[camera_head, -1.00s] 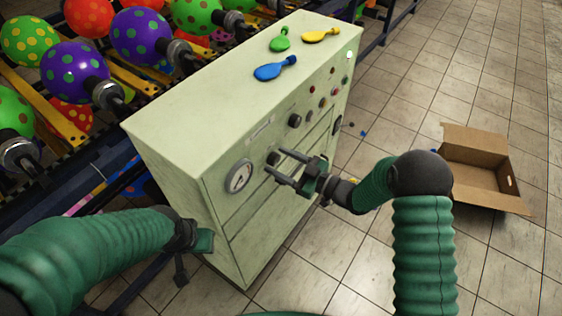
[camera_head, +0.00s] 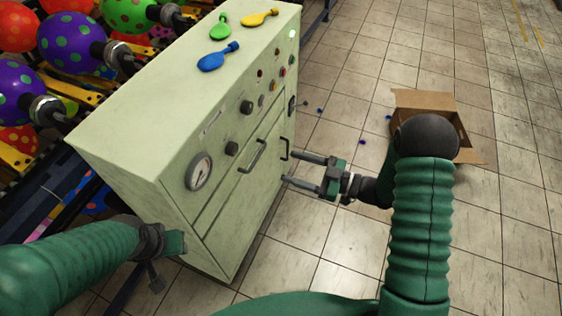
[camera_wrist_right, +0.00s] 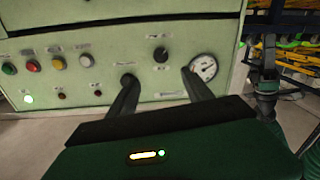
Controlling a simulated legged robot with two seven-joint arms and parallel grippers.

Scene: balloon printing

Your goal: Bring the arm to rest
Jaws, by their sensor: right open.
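My right arm comes in from the right in the head view. Its gripper (camera_head: 305,169) is open and empty, with its two fingers pointing left toward the front of the pale green control cabinet (camera_head: 120,125). In the right wrist view the two dark fingers (camera_wrist_right: 160,88) stand apart, with the cabinet's panel behind them. I cannot tell how far the fingertips are from the cabinet. My left arm comes in from the left, and its gripper (camera_head: 172,243) is low beside the cabinet's near corner. Its fingers do not show clearly.
A blue balloon (camera_head: 216,57), a green balloon (camera_head: 220,27) and a yellow balloon (camera_head: 260,17) lie on the cabinet top. The front has a gauge (camera_head: 199,171), knobs and handles. An open cardboard box (camera_head: 425,98) stands behind my right arm. Tiled floor is free at right.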

